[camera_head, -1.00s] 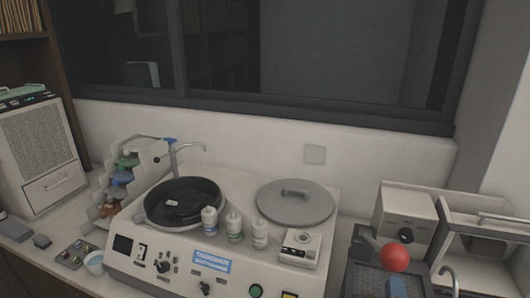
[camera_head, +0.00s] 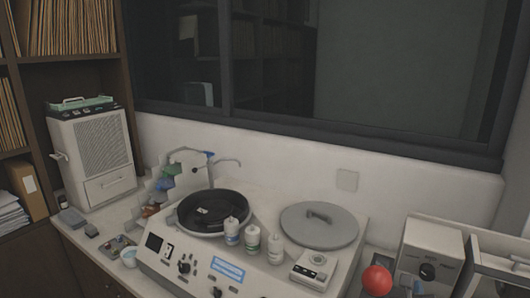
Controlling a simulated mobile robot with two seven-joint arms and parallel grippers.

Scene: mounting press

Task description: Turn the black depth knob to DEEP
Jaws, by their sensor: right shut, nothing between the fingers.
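A round black knob (camera_head: 427,271) sits on the front of a light grey box (camera_head: 434,240) at the lower right. Black knobs also sit on the front panel of the wide white machine, one at the left (camera_head: 184,267) and one near the bottom edge (camera_head: 216,291). Their labels are too small to read, so I cannot tell which is the depth knob or where it points. Neither of my grippers can be made out in this view.
The white machine (camera_head: 262,285) bears a black round basin (camera_head: 213,210), several small bottles and a grey lid (camera_head: 319,225). A speaker-like white cabinet (camera_head: 98,160) is at the left. A dark-framed window is behind.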

